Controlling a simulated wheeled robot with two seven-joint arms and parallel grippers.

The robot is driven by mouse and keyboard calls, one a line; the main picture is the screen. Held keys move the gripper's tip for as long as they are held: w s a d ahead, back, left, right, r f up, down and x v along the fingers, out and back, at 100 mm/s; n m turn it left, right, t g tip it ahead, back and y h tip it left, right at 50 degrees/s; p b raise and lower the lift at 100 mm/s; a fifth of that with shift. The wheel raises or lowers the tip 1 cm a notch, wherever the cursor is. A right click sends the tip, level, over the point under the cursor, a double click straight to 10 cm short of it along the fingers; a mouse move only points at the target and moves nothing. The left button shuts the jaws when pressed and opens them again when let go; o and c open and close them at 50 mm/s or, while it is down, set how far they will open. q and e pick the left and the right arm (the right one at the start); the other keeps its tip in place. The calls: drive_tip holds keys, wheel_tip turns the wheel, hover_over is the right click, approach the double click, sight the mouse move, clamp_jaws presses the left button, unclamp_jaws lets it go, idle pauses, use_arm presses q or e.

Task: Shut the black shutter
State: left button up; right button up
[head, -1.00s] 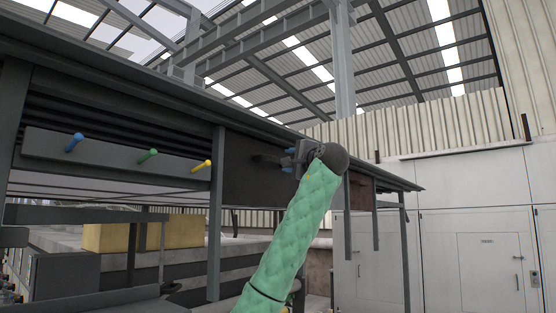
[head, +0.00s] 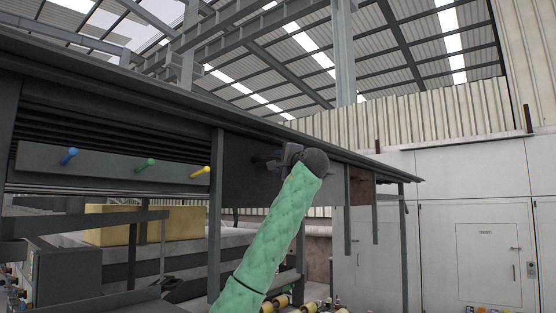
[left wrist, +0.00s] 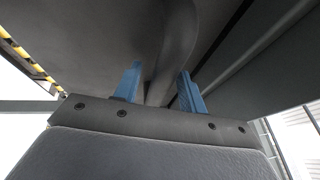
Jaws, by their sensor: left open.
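The black shutter (head: 241,151) shows in the head view as a dark flat panel under the roof edge, right of a grey post. A dark handle (head: 258,160) sticks out from it. My left gripper (head: 281,158), at the end of the green-sleeved arm, is right beside this handle; the wrist partly hides it. In the left wrist view the two blue fingers (left wrist: 158,90) are apart, with the curved dark handle (left wrist: 173,50) between them. I cannot tell whether either finger touches it. My right gripper is out of view.
Blue (head: 69,156), green (head: 145,165) and yellow (head: 201,172) pegs stick out from a grey bar at left. Grey posts (head: 215,220) stand below the roof edge. A yellowish block (head: 185,222) lies behind them. White cabinets (head: 480,240) stand at right.

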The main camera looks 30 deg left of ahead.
sight(271, 203)
use_arm(q)
clamp_jaws()
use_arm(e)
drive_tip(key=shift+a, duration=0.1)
use_arm(q)
drive_tip(key=shift+f, duration=0.15)
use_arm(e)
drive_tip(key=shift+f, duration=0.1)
